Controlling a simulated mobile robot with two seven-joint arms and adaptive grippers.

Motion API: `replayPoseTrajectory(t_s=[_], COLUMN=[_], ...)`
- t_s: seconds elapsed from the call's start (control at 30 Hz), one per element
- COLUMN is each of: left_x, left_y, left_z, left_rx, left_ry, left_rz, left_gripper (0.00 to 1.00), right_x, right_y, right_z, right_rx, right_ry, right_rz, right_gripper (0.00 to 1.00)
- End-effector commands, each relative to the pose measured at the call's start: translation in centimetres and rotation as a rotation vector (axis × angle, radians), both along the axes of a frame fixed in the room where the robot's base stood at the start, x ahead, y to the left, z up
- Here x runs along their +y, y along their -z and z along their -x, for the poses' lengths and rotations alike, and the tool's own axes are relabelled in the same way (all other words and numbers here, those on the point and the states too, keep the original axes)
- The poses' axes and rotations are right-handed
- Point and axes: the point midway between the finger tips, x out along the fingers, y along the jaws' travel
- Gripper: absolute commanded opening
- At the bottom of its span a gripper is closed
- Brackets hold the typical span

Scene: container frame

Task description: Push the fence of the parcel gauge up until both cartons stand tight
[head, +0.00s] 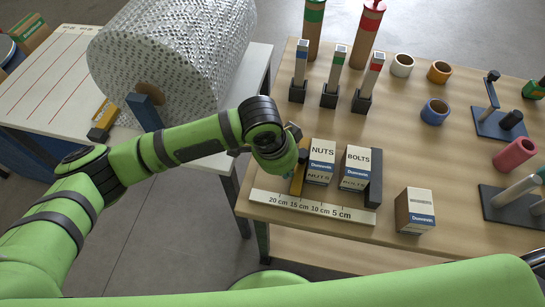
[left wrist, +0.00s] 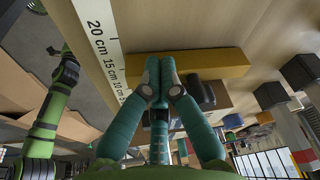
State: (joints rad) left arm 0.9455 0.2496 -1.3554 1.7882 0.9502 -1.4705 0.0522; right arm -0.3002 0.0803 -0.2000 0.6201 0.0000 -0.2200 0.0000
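The parcel gauge has a pale scale (head: 312,211) along its front, with a dark end stop (head: 375,188) at its right. The NUTS carton (head: 320,162) and BOLTS carton (head: 356,167) stand upright on it. A narrow gap shows between them; BOLTS stands beside the stop. The yellow fence (head: 297,181) is just left of NUTS; whether they touch is unclear. In the left wrist view the fence (left wrist: 205,66) lies across, right at my left gripper (left wrist: 159,72). Its teal fingertips are together, with nothing seen between them; contact with the fence is unclear. My right gripper is out of view.
A WASHERS carton (head: 414,211) stands right of the gauge near the front edge. Upright handled tools (head: 330,90) stand behind, with cups (head: 434,111) and dark stands (head: 498,124) to the right. A large wrap roll (head: 170,60) lies on the left table.

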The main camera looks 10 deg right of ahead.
Motion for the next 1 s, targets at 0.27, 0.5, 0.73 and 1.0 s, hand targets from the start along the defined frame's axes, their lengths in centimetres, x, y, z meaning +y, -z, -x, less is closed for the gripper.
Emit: replayPoseTrajectory(t_s=[0.27,0.5,0.73,1.0], left_x=[0.7,-0.2,-1.0,-1.6], left_y=[3.1,3.1,3.1,3.2], left_z=[1.1,1.4,1.7,1.9], left_rx=[0.035,0.036,0.035,0.036], left_ry=[-0.015,-0.016,-0.016,-0.016], left_rz=[-0.069,-0.07,-0.07,-0.07], left_gripper=[0.0,0.0,0.0,0.0], right_x=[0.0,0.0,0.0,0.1], right_y=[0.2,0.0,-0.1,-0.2], right_z=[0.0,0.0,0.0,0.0], right_rx=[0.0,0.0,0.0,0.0], right_ry=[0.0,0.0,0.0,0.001], right_rz=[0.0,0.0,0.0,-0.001], right_gripper=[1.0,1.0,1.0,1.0])
